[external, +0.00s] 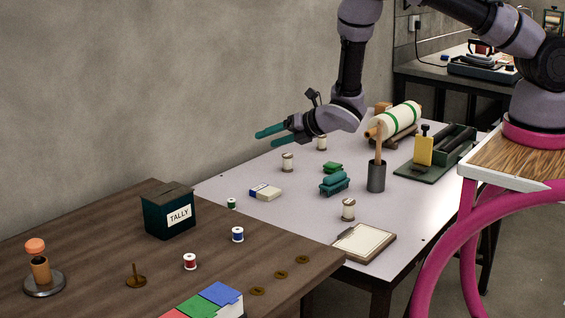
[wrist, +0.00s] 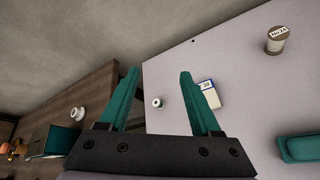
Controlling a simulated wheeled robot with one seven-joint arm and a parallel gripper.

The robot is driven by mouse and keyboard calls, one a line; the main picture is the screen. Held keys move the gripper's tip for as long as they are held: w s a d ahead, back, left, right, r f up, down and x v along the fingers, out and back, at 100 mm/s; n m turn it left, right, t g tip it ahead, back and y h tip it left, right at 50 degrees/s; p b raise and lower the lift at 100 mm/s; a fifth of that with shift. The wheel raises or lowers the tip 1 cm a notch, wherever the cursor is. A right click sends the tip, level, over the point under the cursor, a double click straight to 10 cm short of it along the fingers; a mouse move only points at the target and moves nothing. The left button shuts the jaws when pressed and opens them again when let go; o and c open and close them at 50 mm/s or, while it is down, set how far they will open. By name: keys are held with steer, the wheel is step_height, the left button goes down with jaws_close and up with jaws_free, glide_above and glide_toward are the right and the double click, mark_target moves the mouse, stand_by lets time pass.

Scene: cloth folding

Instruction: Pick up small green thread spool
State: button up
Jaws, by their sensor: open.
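The small green thread spool (external: 231,203) stands near the left edge of the pale table, close to the brown table, in the external view. In the wrist view the spool (wrist: 157,103) shows end-on between my two fingers, below them and apart from them. My gripper (external: 264,138) has teal fingers and is held in the air above the back of the pale table. In the wrist view my gripper (wrist: 158,72) is open with nothing between the fingertips.
A blue-and-white block (external: 265,192) lies right of the spool. A dark TALLY box (external: 168,212) and spools with blue thread (external: 238,234) and red thread (external: 190,261) stand on the brown table (external: 85,232). Several larger spools and a teal block (external: 335,184) stand farther right.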

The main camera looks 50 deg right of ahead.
mark_target(241, 210)
steer(key=s+a+f+n+y, duration=0.1)
steer(key=f+n, duration=0.2)
steer(key=f, duration=0.1)
steer(key=s+a+f+n+y, duration=0.1)
steer(key=s+a+f+n, duration=0.1)
steer(key=f+n, duration=0.1)
steer(key=s+a+f+n+y, duration=0.1)
steer(key=f+n, duration=0.3)
steer(key=shift+s+a+f, duration=0.25)
steer(key=shift+a+f, duration=0.05)
steer(key=shift+f, duration=0.05)
steer(key=shift+w+a+f+n+y, duration=0.15)
steer(key=shift+f+n+y, duration=0.15)
steer(key=shift+n+y, duration=0.1)
steer(key=x, duration=1)
steer(key=shift+f, duration=0.4)
jaws_close()
